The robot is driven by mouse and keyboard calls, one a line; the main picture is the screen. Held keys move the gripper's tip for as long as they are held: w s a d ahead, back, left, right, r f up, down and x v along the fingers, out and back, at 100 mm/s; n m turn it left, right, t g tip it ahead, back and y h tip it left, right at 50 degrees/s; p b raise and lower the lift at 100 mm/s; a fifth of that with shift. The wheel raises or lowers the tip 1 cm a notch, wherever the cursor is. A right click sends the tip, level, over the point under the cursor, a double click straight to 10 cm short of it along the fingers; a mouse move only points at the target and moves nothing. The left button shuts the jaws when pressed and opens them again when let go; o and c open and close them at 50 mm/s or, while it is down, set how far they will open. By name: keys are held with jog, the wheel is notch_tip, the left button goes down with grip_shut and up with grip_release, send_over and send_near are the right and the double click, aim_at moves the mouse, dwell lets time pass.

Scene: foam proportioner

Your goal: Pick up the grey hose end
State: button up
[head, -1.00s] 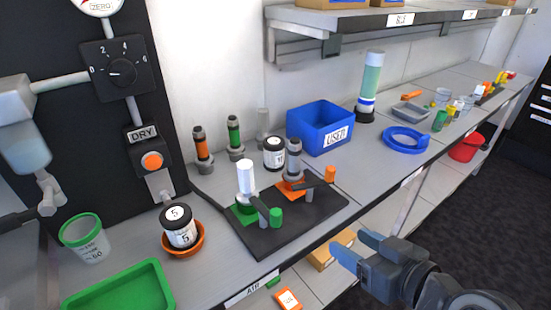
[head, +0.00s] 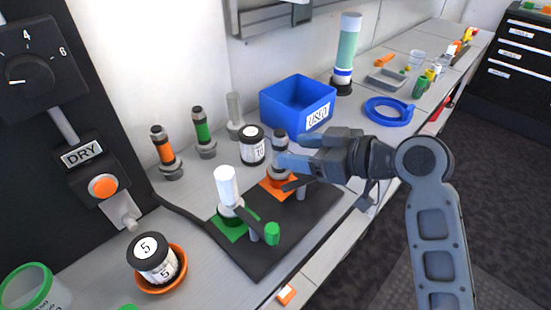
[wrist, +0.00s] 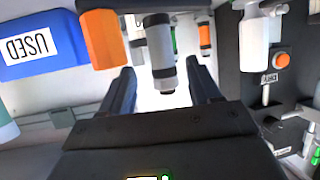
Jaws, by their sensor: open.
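The grey hose end (head: 279,142), a grey cylinder with dark parts, stands upright at the orange square (head: 272,189) on the black mat. My gripper (head: 289,147) is open beside it, reaching in from the right; one finger partly hides its lower body. In the wrist view, the grey hose end (wrist: 160,52) appears upside down, between and just ahead of the two open fingers (wrist: 163,85). I see no contact, and the exact gap is hard to tell.
An orange knob (wrist: 103,40) is close to the left finger in the wrist view. The white cylinder (head: 226,186) stands on the green square. Behind are orange-banded (head: 164,152) and green-banded (head: 202,132) hose ends, a black-lidded jar (head: 252,148) and the blue USED bin (head: 297,103).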

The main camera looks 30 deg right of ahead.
aim_at(273, 149)
jog(key=p+x, duration=0.1)
jog(key=x, duration=0.6)
jog(key=shift+s+a, duration=0.1)
jog(key=shift+a, duration=0.05)
jog(key=shift+r, duration=0.1)
jog(key=c, duration=1.1)
